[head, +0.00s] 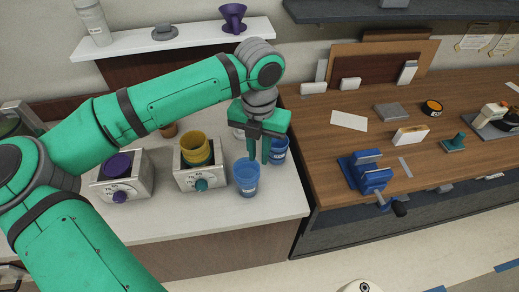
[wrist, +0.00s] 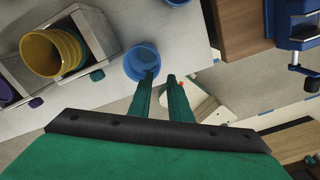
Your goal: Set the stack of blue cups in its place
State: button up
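A blue cup or stack of cups (head: 246,180) stands upright near the counter's front right; I cannot tell how many are nested. It also shows in the wrist view (wrist: 138,66). A second blue cup or stack (head: 280,156) stands behind it to the right, partly hidden by my gripper. My gripper (head: 259,160) points down between the two, with its fingers apart and nothing visibly between them. In the wrist view, the left fingertip of my gripper (wrist: 161,77) overlaps the front blue cup's rim; I cannot tell if it touches.
A metal holder (head: 200,181) carries yellow cups (head: 196,147); another holder (head: 122,186) to its left carries a purple cup (head: 117,164). The wooden bench (head: 331,183) with a blue vise (head: 366,175) stands to the right. A shelf (head: 180,40) runs above the counter (head: 220,219).

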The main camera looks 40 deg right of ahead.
aim_at(259, 165)
notch_tip(259, 165, down, 7)
jog(key=shift+s+f, duration=0.1)
grip_shut()
jog(key=shift+r, duration=0.2)
jog(key=shift+r, duration=0.8)
jog(key=shift+r, duration=1.8)
